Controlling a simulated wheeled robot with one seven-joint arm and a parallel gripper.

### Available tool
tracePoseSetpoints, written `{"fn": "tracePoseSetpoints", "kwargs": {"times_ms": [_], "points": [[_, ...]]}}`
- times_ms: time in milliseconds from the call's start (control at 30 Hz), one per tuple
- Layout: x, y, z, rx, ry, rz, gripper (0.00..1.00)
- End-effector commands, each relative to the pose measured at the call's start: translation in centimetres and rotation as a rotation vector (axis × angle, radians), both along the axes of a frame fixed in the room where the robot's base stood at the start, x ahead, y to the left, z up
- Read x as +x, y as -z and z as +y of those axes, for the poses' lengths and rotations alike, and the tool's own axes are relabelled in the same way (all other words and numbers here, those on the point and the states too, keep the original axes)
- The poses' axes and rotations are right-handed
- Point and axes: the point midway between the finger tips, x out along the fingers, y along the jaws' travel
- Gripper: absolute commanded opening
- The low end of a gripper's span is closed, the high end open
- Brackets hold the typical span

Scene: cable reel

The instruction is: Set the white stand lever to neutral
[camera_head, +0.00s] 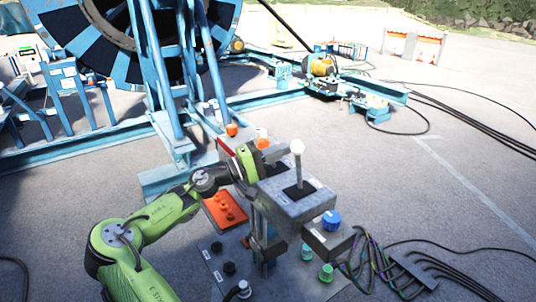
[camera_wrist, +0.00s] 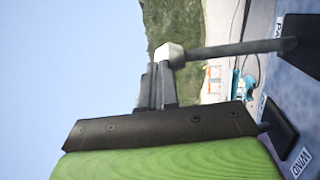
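The white-knobbed lever (camera_head: 297,148) stands up from a black square base on the grey control box (camera_head: 309,206). Its shaft looks close to upright in the head view. In the wrist view the white knob (camera_wrist: 170,54) sits at the tips of my gripper's dark fingers, with its grey shaft running right to the black base. My gripper (camera_head: 282,154) is left of the knob at about its height. In the wrist view my gripper's fingers (camera_wrist: 159,75) lie close together with nothing seen between them. I cannot tell whether they touch the knob.
A second black base (camera_wrist: 278,128) is beside a WIND label. A blue knob (camera_head: 331,220) and green knobs (camera_head: 326,272) are at the front right of the box. An orange panel (camera_head: 224,210) lies left. The large blue reel (camera_head: 130,45) stands behind.

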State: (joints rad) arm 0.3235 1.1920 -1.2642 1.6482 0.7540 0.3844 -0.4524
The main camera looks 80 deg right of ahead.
Motion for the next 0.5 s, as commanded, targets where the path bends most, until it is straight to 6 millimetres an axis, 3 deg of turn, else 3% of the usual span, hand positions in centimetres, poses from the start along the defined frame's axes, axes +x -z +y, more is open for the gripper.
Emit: {"fn": "tracePoseSetpoints", "kwargs": {"times_ms": [33,100,500], "points": [[-0.6,-1.1,-0.6,0.0,0.002,0.0,0.0],[-1.2,-1.3,-1.3,0.0,0.002,0.0,0.0],[-1.5,-1.0,-1.8,0.0,-0.001,0.0,0.0]]}}
